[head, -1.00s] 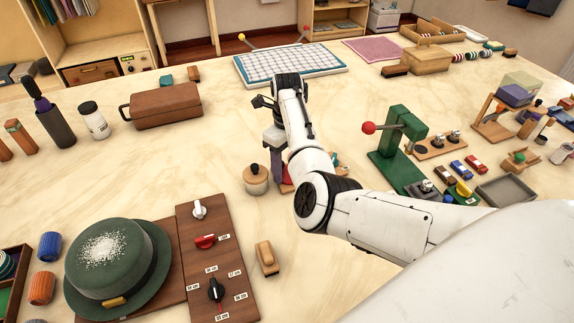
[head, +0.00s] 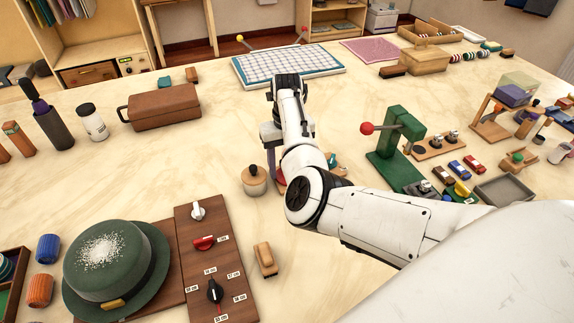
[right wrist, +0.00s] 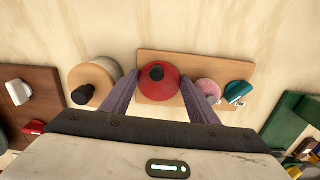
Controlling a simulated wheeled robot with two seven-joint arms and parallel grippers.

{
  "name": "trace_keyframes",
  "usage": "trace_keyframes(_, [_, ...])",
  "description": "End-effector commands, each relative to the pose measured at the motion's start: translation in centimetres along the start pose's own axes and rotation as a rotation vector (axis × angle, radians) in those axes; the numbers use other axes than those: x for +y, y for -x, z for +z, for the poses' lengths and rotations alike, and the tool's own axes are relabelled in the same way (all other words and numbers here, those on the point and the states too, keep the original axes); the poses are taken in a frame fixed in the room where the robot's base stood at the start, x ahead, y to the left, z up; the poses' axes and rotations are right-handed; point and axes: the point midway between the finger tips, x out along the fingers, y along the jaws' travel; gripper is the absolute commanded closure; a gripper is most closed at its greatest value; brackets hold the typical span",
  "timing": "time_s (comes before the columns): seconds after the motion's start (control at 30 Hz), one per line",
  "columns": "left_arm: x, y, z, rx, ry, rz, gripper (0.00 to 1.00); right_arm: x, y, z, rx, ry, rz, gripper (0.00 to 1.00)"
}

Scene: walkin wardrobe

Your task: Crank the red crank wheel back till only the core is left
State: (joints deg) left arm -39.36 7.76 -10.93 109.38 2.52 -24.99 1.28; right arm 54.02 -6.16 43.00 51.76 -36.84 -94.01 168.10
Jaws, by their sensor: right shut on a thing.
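The red crank wheel (right wrist: 160,84) sits on a light wooden board (right wrist: 185,65) in the right wrist view, with a dark round knob on its top. My right gripper (right wrist: 159,77) reaches down around it, one finger on each side, and is shut on it. A pink wound roll (right wrist: 207,92) and a teal switch-like part (right wrist: 239,92) sit on the board to the right of the wheel. How much is wound on the roll I cannot tell. In the head view my right arm hides most of this device. My left gripper is not in view.
A round wooden pot with a dark knob (right wrist: 93,82) stands close left of the gripper. A dark wooden panel with knobs (head: 210,265) and a green hat (head: 115,265) lie at the front left. A green lever press (head: 395,155) stands to the right. The table's middle left is clear.

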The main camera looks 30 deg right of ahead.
Motion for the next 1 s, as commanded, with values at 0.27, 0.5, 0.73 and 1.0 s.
trace_keyframes(0.27, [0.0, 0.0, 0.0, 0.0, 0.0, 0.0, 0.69, -0.1, 0.2, 0.1, -0.004, -0.004, -0.002, 0.68])
trace_keyframes(0.5, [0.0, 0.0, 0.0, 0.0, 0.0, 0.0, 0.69, -0.1, 0.1, 0.1, -0.003, -0.003, -0.001, 0.27])
trace_keyframes(0.73, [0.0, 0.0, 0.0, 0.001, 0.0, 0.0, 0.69, 0.0, 0.1, 0.0, -0.001, -0.002, 0.0, 0.27])
trace_keyframes(1.0, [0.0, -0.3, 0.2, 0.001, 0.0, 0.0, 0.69, 0.0, 2.8, 0.1, -0.006, -0.003, -0.001, 0.27])
